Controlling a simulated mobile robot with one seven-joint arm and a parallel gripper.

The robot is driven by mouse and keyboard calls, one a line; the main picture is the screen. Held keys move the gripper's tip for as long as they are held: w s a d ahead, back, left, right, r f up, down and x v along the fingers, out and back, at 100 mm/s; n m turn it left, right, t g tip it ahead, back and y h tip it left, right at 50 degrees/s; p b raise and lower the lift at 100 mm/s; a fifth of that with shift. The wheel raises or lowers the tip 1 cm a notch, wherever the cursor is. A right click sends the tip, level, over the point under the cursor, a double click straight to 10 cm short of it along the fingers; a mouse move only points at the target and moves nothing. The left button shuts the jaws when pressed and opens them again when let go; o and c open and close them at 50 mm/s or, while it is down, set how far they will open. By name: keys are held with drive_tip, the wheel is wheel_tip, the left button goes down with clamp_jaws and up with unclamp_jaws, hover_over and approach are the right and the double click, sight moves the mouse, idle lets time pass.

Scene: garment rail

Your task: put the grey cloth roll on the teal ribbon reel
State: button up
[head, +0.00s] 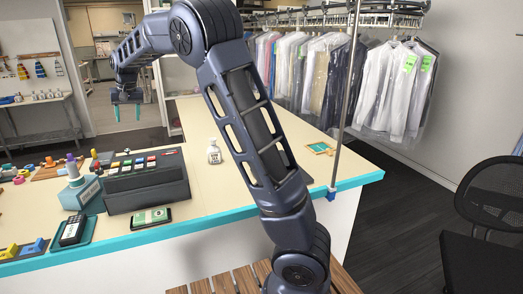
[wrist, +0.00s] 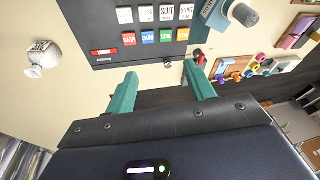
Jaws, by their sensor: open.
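My gripper (head: 126,97) hangs high over the far left part of the counter in the head view, pointing down. Its two teal fingers are apart with nothing held between them, as the wrist view (wrist: 163,90) also shows. I cannot pick out the grey cloth roll or the teal ribbon reel for sure. Small coloured rolls and pieces (wrist: 240,67) lie on wooden trays at the right of the wrist view, and too small to tell apart at the left of the head view.
Clothes (head: 305,70) hang behind. Bare counter surrounds the bottle.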

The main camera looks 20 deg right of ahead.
drive_tip(key=s+d+r+m, duration=0.15)
drive_tip(key=s+d, duration=0.35)
drive_tip(key=d, duration=0.5)
drive_tip(key=s+d+r, duration=0.2)
drive_tip(key=s+d, duration=0.4)
drive_tip(key=d, duration=0.3)
drive_tip(key=s+d+r, duration=0.1)
drive_tip(key=s+d, duration=0.4)
drive_tip(key=d, duration=0.5)
drive_tip(key=s+d+f, duration=0.2)
drive_tip(key=s+d, duration=0.1)
drive_tip(key=s, duration=0.5)
drive_tip(key=s+d+f+t+h, duration=0.1)
drive_tip(key=s+d+f, duration=0.2)
drive_tip(key=s, duration=0.5)
drive_tip(key=s+d+f+t+h, duration=0.1)
drive_tip(key=s+d+f, duration=0.2)
drive_tip(key=s+d, duration=0.2)
drive_tip(key=s+m, duration=0.1)
drive_tip(key=s, duration=0.2)
drive_tip(key=shift+s+d+f, duration=0.2)
drive_tip(key=shift+s, duration=0.05)
